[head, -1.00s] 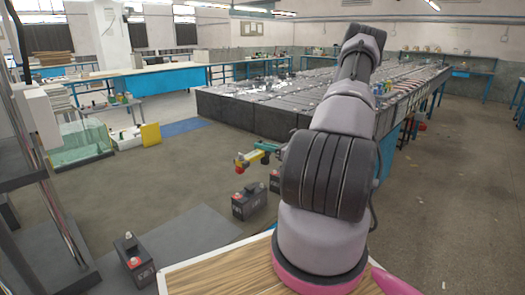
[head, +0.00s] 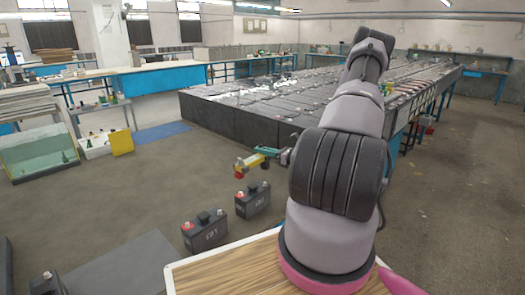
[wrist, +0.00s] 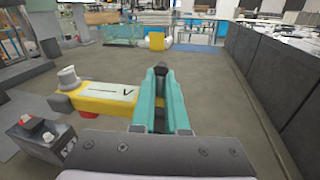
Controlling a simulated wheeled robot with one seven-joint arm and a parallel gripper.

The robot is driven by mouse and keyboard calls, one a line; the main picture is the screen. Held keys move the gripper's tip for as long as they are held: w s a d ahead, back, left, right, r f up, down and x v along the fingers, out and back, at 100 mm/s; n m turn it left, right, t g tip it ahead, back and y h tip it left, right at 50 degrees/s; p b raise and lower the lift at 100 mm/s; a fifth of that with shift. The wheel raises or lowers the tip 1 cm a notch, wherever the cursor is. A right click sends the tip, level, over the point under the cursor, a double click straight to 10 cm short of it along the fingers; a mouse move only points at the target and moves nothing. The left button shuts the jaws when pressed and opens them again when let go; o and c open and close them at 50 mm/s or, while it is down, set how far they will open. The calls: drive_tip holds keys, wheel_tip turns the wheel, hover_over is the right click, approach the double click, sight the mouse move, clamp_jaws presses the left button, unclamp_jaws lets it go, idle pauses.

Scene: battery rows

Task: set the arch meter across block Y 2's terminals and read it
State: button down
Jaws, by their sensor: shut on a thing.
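The arch meter (head: 243,166) is yellow with a red foot, out in front of my arm in the head view. In the wrist view the meter (wrist: 108,96) shows a pale face marked V, a grey knob and red below. My gripper (head: 268,152) has teal fingers, also in the wrist view (wrist: 160,88), shut on the meter and holding it in the air. Dark blocks with red terminals stand on the floor: one block (head: 206,236), another (head: 253,201), and one at the lower left (head: 46,286). A block (wrist: 38,146) lies left below the meter. I cannot read which is Y 2.
A long bank of dark batteries (head: 250,122) stands beyond the meter and along the right of the wrist view. A glass tank (head: 40,153), a white tray and a yellow panel (head: 122,141) stand at the left.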

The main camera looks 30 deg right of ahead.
idle(0.3)
drive_tip(key=shift+f, duration=2.85)
drive_tip(key=shift+f, duration=1.25)
drive_tip(key=c, duration=0.8)
unclamp_jaws()
drive_tip(key=shift+c, duration=0.2)
drive_tip(key=v, duration=1)
drive_tip(key=shift+s+d, duration=0.2)
drive_tip(key=shift+s, duration=0.15)
